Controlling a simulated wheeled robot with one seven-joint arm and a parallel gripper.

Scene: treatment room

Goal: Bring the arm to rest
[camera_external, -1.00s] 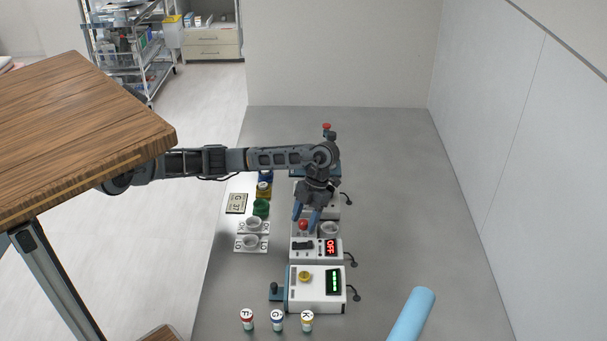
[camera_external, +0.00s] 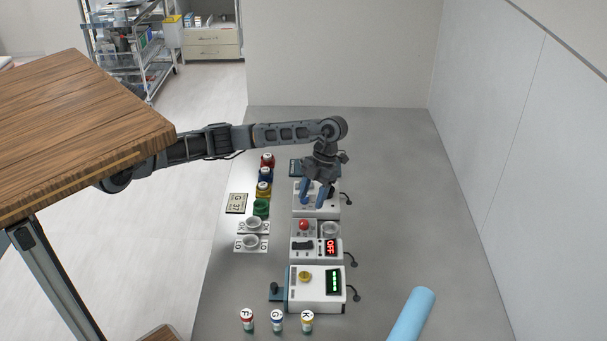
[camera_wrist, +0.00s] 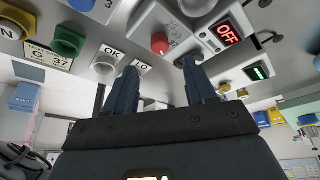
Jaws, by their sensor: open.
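My gripper (camera_external: 317,193) is open, with its two blue fingers apart and nothing between them. In the external view it hangs from my raised forearm over the rear white device (camera_external: 317,211) on the grey bench. In the wrist view the two fingers (camera_wrist: 158,88) point toward the devices, with a red knob (camera_wrist: 160,43) and a red "OFF" display (camera_wrist: 228,33) beyond them. I cannot tell whether the fingertips touch the rear device.
On the grey bench (camera_external: 390,190), the middle device with the OFF display (camera_external: 316,248) and the front device with a green display (camera_external: 316,300) stand in a row. A blue cylinder (camera_external: 411,315) is at right.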

